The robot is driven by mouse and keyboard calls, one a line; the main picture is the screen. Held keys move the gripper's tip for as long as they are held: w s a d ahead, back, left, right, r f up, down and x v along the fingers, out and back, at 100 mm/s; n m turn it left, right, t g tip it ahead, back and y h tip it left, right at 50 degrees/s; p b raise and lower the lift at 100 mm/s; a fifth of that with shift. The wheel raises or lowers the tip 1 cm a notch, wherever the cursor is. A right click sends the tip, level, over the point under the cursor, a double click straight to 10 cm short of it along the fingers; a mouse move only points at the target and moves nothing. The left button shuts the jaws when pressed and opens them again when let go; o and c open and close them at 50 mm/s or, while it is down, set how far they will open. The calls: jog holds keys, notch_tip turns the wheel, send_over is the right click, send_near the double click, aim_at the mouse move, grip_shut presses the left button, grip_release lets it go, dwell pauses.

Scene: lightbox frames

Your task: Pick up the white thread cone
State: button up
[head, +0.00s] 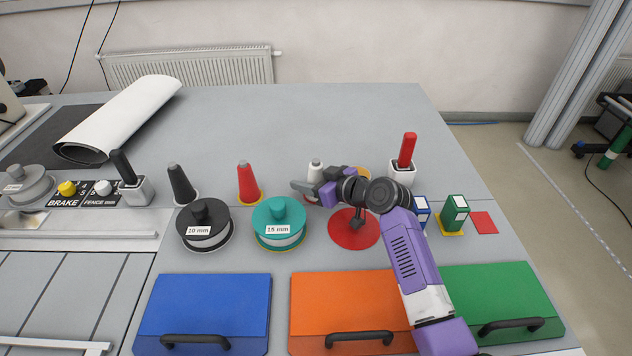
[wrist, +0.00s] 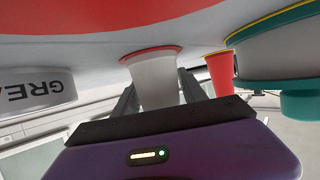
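The white thread cone (head: 316,168) stands upright on a small red-edged spot on the bench, right of a red cone (head: 247,182). My gripper (head: 304,188) is low over the bench, and one finger crosses in front of the cone's lower part in the head view. In the wrist view, which is upside down, the white cone (wrist: 155,80) sits between the two fingers of my gripper (wrist: 158,84). The fingers are spread on either side of it. Any contact is hard to tell. In the head view my wrist hides the area just right of the cone.
A dark cone (head: 181,184), a 10 mm spool (head: 204,228) and a teal 15 mm spool (head: 279,224) stand to the left. A red disc (head: 352,232) lies under my arm. A red-handled holder (head: 403,170) is to the right. The bench behind the cones is clear.

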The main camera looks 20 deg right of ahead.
grip_shut()
jog(key=shift+r, duration=0.1)
